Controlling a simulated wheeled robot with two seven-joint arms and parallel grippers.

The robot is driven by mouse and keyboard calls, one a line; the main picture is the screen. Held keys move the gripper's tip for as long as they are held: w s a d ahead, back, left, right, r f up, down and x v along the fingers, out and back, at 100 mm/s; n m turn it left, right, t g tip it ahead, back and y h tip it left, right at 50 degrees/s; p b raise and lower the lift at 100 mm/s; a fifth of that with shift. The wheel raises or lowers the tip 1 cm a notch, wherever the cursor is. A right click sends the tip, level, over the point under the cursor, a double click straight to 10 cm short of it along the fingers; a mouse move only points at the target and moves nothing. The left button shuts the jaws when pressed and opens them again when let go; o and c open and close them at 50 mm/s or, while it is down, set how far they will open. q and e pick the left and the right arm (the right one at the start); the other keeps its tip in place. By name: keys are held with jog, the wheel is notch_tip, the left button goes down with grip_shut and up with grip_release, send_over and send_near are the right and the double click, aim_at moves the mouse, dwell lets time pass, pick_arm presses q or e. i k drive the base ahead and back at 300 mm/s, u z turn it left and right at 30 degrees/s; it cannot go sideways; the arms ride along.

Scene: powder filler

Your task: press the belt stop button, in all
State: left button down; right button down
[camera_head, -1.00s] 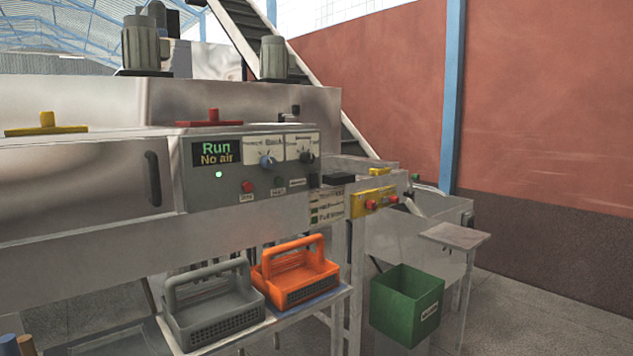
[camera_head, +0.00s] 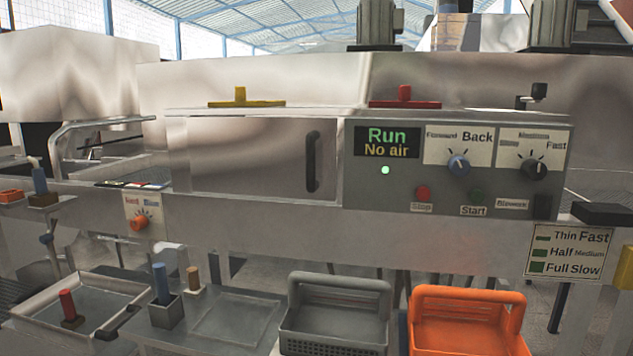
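The control panel (camera_head: 500,175) is on the front of the machine, right of centre. Its red button (camera_head: 423,193) sits above a label that reads Stop. A dark green button (camera_head: 477,197) sits to its right above a Start label. The display (camera_head: 387,142) reads "Run" and "No air", and a green lamp (camera_head: 385,170) is lit below it. Neither of my grippers shows in the head view.
A grey basket (camera_head: 335,312) and an orange basket (camera_head: 467,325) stand below. An orange knob (camera_head: 139,223) is at left. A black handle (camera_head: 312,161) projects from the door.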

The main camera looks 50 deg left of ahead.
aim_at(422, 193)
jog(key=u, duration=0.45)
jog(key=i, duration=0.45)
jog(key=u, duration=0.3)
